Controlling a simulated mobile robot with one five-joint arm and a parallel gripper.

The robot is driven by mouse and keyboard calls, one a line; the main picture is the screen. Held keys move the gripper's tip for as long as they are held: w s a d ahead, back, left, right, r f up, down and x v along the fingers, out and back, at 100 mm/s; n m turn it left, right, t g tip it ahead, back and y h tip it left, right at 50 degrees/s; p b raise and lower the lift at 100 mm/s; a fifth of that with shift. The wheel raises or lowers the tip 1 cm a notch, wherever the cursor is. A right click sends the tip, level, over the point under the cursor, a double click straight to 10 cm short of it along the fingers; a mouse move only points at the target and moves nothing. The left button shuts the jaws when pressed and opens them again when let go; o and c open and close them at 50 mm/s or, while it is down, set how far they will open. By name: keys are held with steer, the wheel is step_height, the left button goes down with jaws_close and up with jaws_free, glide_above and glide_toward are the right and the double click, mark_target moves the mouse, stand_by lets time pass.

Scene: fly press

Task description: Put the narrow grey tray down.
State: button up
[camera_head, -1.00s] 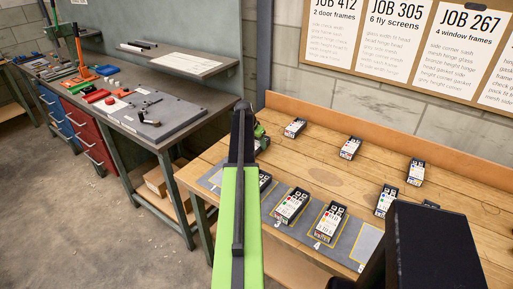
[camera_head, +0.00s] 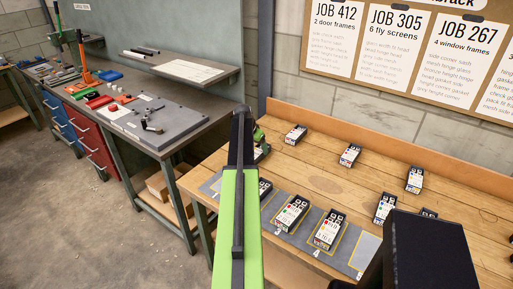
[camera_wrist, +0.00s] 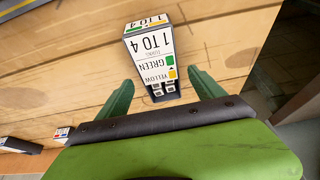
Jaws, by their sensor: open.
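In the wrist view a narrow dark grey tray (camera_wrist: 153,58) with a white "1 TO 4" label and green and yellow patches stands on the wooden bench. My gripper (camera_wrist: 161,76) has its two green fingers apart, one on each side of the tray's near end, with gaps showing. In the head view my gripper (camera_head: 259,137) is mostly hidden behind my own arm, at the bench's left part. The tray at the fingers is largely hidden there.
Similar labelled trays stand on the bench (camera_head: 320,185), including one (camera_head: 292,213) and another (camera_head: 328,229) on a grey mat (camera_head: 272,226) with yellow-outlined places. An outlined place at the mat's right is empty (camera_head: 364,252). A steel workbench (camera_head: 178,137) stands left.

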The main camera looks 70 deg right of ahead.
steer(key=s+p+v, duration=0.1)
steer(key=p+v, duration=0.5)
steer(key=v, duration=0.2)
steer(key=shift+w+a+r, duration=0.2)
steer(key=shift+w+r, duration=0.15)
steer(key=shift+w, duration=0.15)
steer(key=w+a+n+t+y, duration=0.1)
steer(key=w+a+n, duration=0.3)
steer(key=w+a, duration=0.7)
steer(key=w+a+f+n, duration=0.1)
steer(key=w+a+n, duration=0.2)
steer(key=w+a, duration=0.75)
steer(key=w+a+n+t+y, duration=0.1)
steer(key=w+a+n, duration=0.35)
steer(key=a, duration=1.15)
steer(key=a+n+y, duration=0.2)
steer(key=a+n, duration=0.7)
steer(key=a, duration=3)
steer(key=shift+s+f+g, duration=0.4)
steer(key=shift+n, duration=0.25)
